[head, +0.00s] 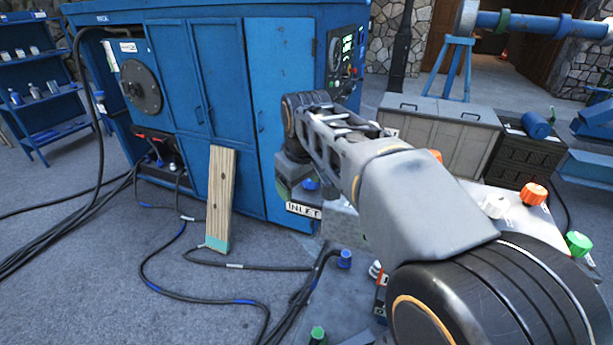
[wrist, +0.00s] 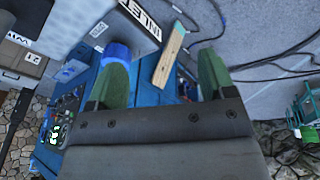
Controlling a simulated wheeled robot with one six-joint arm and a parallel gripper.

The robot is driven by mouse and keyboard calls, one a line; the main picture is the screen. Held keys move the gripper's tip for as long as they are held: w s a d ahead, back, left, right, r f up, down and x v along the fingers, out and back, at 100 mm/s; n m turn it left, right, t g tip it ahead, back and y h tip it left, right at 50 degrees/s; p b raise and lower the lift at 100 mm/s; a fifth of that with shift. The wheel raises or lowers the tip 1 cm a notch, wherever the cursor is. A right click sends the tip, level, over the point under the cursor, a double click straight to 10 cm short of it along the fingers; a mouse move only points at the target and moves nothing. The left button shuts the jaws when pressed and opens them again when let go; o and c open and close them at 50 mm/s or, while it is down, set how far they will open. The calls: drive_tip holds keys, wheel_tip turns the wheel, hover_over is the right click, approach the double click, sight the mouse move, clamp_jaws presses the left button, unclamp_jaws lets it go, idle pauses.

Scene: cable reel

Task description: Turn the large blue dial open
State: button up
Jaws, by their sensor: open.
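The large blue dial (wrist: 116,50) is on the side of a grey box labelled INLET in the wrist view. In the head view the blue dial (head: 311,184) shows small above the INLET label (head: 303,210), partly covered by my arm. My gripper (wrist: 163,62) is open, with its two green fingers wide apart and nothing between them. The left finger's tip overlaps the dial's lower part in the wrist view; I cannot tell whether it touches. The dial is not between the fingers.
A wooden plank (head: 221,200) leans against the blue cabinet (head: 220,80). Black cables (head: 205,285) lie on the floor. Grey crates (head: 440,135) stand behind.

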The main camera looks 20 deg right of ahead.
sight(311, 182)
drive_tip(key=w+d+r+n+g+b, duration=0.1)
drive_tip(key=w+d+r+n+g, duration=0.2)
drive_tip(key=w+d+r+n, duration=0.45)
drive_tip(key=f, duration=0.4)
drive_tip(key=w+f+m+b, duration=0.1)
drive_tip(key=f, duration=0.3)
drive_tip(key=f+m, duration=0.1)
drive_tip(key=f, duration=0.3)
drive_tip(key=shift+w+a, duration=0.2)
drive_tip(key=shift+a, duration=0.2)
drive_tip(key=shift+w+a+f, duration=0.15)
drive_tip(key=shift+f, duration=0.8)
drive_tip(key=shift+w+a+f, duration=0.1)
drive_tip(key=shift+a, duration=0.1)
